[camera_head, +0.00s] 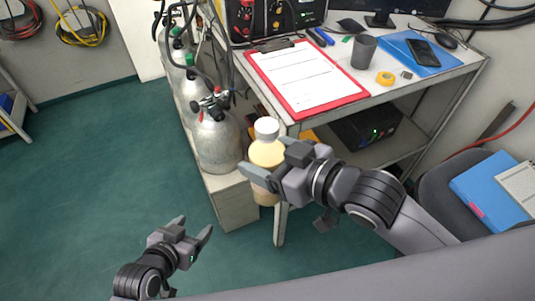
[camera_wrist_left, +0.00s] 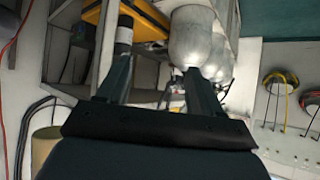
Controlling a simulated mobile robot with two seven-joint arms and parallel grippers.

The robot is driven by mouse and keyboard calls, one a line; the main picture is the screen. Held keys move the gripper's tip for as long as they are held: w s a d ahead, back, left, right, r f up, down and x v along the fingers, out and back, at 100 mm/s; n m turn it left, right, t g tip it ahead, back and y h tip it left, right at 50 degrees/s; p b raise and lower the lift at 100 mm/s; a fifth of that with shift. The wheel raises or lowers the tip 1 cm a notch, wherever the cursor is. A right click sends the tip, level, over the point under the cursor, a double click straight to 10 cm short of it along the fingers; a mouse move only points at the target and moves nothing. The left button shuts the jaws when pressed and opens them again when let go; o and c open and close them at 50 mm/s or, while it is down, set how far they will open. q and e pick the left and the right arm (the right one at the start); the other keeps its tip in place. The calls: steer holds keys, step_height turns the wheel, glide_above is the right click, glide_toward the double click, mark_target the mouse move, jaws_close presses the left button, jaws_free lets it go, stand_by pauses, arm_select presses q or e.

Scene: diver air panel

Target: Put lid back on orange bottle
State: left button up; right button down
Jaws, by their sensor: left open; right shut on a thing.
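The bottle (camera_head: 266,154), pale orange with a white top (camera_head: 266,127), is held upright in the head view, in front of the bench's near left corner. The white top looks like a lid or bare neck; I cannot tell which. My right gripper (camera_head: 262,170) is shut on the bottle's body, and its fingers hide part of it. My left gripper (camera_head: 194,231) is open and empty, low and to the left of the bottle, over the floor. The left wrist view shows its two fingers apart with nothing between them (camera_wrist_left: 163,85).
Silver gas cylinders (camera_head: 216,145) stand left of the bench, close behind the bottle. The green floor at left is clear.

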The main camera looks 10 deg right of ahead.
steer(key=shift+r, duration=0.1)
arm_select(q)
steer(key=s+a+f+n+t+y, duration=0.1)
steer(key=s+a+n+y, duration=0.1)
steer(key=s+a, duration=0.6)
steer(key=shift+s+f+n, duration=0.4)
steer(key=shift+s+n, duration=0.1)
steer(key=shift+s, duration=0.05)
arm_select(e)
steer(key=shift+r, duration=0.1)
steer(key=shift+w+d+r, duration=0.1)
steer(key=shift+w+d, duration=0.05)
steer(key=shift+w, duration=0.05)
steer(key=w+d+f+m+t+h, duration=0.1)
steer(key=d+m+t+h, duration=0.2)
steer(key=d+m+h, duration=0.5)
steer(key=d+h, duration=0.1)
steer(key=d, duration=0.6)
steer(key=shift+w+d+f, duration=0.15)
steer(key=shift+w+d, duration=0.15)
